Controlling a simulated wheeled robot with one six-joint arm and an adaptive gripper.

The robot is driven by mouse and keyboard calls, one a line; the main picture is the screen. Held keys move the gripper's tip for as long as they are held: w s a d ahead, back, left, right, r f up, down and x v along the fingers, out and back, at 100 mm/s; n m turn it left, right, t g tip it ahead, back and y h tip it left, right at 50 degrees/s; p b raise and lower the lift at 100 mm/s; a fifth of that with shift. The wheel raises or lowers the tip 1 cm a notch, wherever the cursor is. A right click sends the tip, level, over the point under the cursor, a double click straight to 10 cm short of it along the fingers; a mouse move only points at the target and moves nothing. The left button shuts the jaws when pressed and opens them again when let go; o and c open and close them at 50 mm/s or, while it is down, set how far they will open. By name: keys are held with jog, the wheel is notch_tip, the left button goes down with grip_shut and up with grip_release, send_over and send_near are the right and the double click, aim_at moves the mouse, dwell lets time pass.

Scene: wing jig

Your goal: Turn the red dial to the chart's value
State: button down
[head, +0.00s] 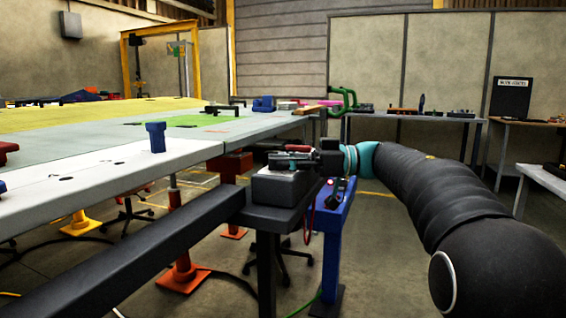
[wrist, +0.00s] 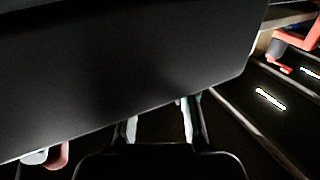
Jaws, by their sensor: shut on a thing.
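My gripper (head: 290,160) is level above a grey box (head: 283,187) on a black stand beside the long table. In the wrist view, its two fingers (wrist: 160,125) stand apart, with their tips running behind the edge of a large dark panel (wrist: 130,70). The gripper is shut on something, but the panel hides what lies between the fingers. A small reddish rounded piece (wrist: 57,155) shows at the lower left, beside a whitish one (wrist: 35,157). I cannot tell whether it is the red dial. A black board (head: 512,97) with a white label stands far right; no value is readable.
A blue stand (head: 334,225) with small items and a red cable is right next to the black stand. The long white table (head: 90,172) and a dark beam (head: 150,255) run along the left.

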jog(key=shift+s+a+n+g, duration=0.1)
jog(key=shift+n+g, duration=0.2)
jog(key=shift+g, duration=0.2)
jog(key=c, duration=0.9)
grip_release()
jog(key=shift+a, duration=0.15)
jog(key=shift+d, duration=0.2)
jog(key=d, duration=0.4)
jog(key=w+d, duration=0.1)
jog(key=d, duration=0.7)
jog(key=shift+w, duration=0.3)
jog(key=shift+a, duration=0.1)
